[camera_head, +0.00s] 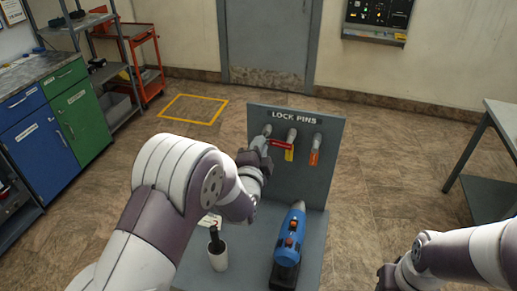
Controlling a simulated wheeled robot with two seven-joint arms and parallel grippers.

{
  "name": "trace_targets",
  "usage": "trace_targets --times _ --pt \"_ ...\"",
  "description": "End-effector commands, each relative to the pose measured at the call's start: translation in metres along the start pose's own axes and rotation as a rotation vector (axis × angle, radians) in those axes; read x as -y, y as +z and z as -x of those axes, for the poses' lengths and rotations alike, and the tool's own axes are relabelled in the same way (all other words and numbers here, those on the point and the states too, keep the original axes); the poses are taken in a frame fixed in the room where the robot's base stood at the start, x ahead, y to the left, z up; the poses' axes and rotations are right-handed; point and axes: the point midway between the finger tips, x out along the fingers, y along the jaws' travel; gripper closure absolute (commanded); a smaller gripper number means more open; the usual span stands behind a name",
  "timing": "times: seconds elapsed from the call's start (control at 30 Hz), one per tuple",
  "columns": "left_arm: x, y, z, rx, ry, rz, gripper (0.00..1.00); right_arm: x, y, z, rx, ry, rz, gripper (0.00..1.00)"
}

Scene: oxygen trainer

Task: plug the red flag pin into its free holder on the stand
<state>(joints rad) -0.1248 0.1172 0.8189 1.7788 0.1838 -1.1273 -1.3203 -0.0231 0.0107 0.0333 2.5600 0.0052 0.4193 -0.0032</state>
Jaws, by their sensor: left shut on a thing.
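The stand (335,165) is a grey upright panel lettered "LOCK PINS" with a flat base. My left gripper (264,146) is at the panel's left side, shut on the red flag pin. The red flag (282,143) sticks out to the right of the jaws. The pin's shaft is hidden by my gripper, so I cannot tell whether it is inside the left holder (267,130). The middle holder (291,134) has a yellow flag (289,154) and the right one (316,141) an orange flag (314,157). My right gripper (386,278) shows only partly, low at the right.
A blue tool (289,240) stands on the base's right part. A white cup (218,256) with a dark-handled item is beside my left arm. A grey table (505,115) is at the right, and cabinets (75,115) are at the left. The floor behind the stand is clear.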

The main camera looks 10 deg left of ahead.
Motion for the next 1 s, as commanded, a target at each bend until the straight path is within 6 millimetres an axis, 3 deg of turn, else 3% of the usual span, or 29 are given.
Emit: trace_targets --times 0.53,1.0 --pt "0.001 -0.001 0.005 -0.001 -0.002 0.000 1.00 0.000 0.000 -0.001 0.000 0.000 0.000 0.60" --pt "0.002 -0.001 0.005 0.106 -0.001 -0.001 1.00 0.000 -0.001 0.009 0.000 0.000 0.000 0.60"
